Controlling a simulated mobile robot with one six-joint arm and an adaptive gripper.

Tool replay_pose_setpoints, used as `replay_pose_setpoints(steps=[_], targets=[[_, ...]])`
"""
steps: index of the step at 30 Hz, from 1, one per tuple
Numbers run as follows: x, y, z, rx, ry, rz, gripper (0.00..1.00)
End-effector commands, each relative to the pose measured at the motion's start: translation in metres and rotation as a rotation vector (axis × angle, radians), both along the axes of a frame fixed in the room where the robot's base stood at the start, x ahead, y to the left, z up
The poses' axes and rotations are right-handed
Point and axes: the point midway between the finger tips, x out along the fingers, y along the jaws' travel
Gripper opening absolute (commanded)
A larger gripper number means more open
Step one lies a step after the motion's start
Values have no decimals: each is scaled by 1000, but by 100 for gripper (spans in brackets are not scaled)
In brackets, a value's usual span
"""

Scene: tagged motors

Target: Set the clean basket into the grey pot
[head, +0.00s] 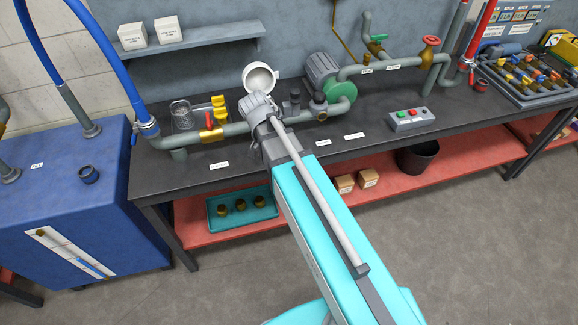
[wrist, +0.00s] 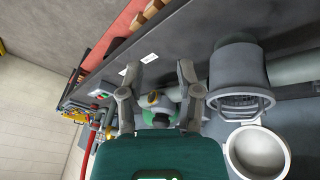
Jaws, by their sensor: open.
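In the head view, a wire-mesh basket (head: 181,114) stands in a shallow grey tray on the bench, left of my arm. The grey pot is largely hidden there behind my wrist; its round white lid (head: 261,78) stands open. In the wrist view, the grey pot (wrist: 236,62) is right of my fingers, with a slatted ring (wrist: 240,101) at its mouth and the lid (wrist: 257,152) beside it. I cannot tell whether the ring is part of a basket. My gripper (wrist: 159,74) is open and empty, apart from the pot.
A yellow-handled valve (head: 215,118) and pipe run between the basket and my arm. A pump with a green face (head: 338,100) and a red-wheel valve (head: 430,42) stand right. A button box (head: 408,118) sits near the front edge. A wall shelf (head: 190,40) overhangs the back.

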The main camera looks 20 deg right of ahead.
Motion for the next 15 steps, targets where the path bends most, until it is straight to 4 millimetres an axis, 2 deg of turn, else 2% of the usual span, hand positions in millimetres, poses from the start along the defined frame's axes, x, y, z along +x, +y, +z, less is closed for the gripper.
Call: replay_pose_setpoints(steps=[1, 9, 15], targets=[[-13, -4, -2, 23, 34, 51, 45], [-60, -8, -11, 166, 181, 394, 45], [-85, -7, -13, 254, 229, 615, 45]])
